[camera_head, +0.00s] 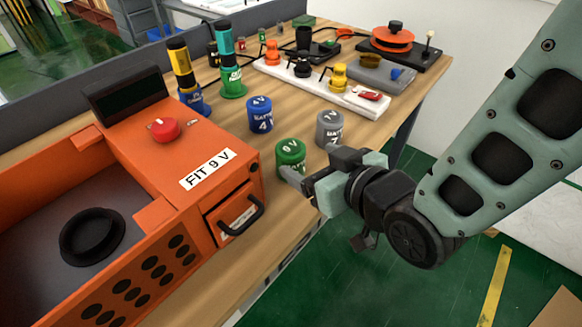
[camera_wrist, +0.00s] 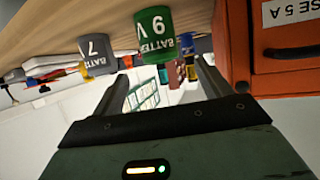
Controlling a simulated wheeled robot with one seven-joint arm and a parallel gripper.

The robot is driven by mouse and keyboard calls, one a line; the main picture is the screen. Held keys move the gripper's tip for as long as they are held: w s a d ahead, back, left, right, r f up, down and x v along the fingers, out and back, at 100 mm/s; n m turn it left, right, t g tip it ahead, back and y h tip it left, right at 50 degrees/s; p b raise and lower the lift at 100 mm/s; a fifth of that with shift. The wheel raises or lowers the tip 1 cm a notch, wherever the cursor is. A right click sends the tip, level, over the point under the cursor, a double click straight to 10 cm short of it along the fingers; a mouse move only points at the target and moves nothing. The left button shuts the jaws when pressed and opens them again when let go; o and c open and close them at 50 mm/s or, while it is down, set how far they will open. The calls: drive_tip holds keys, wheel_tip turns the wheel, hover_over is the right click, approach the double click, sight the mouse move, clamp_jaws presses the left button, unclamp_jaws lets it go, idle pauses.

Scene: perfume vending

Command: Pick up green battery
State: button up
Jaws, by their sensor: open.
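The green battery (camera_head: 291,154) stands upright near the front edge of the wooden table, marked 9 V. In the wrist view the green battery (camera_wrist: 153,35) shows upside down, ahead of my fingers and roughly between their lines.
A grey battery (camera_head: 329,127) stands close by, right of and behind the green one. A blue battery (camera_head: 260,114) stands behind it. The orange machine (camera_head: 190,150) labelled "FIT 9 V" is to the left. A white strip (camera_head: 330,88) with coloured parts lies farther back.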

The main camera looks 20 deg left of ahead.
sight(290, 145)
drive_tip(key=x, duration=0.4)
drive_tip(key=shift+r+p+x, duration=0.2)
drive_tip(key=shift+p+x, duration=0.3)
drive_tip(key=shift+x, duration=0.85)
drive_tip(key=shift+r+p+x, duration=0.2)
drive_tip(key=shift+p+x, duration=0.3)
drive_tip(key=shift+x, duration=0.8)
drive_tip(key=shift+a, duration=0.15)
drive_tip(key=c, duration=1.2)
drive_tip(key=shift+c, duration=0.7)
drive_tip(key=shift+w+r, duration=0.1)
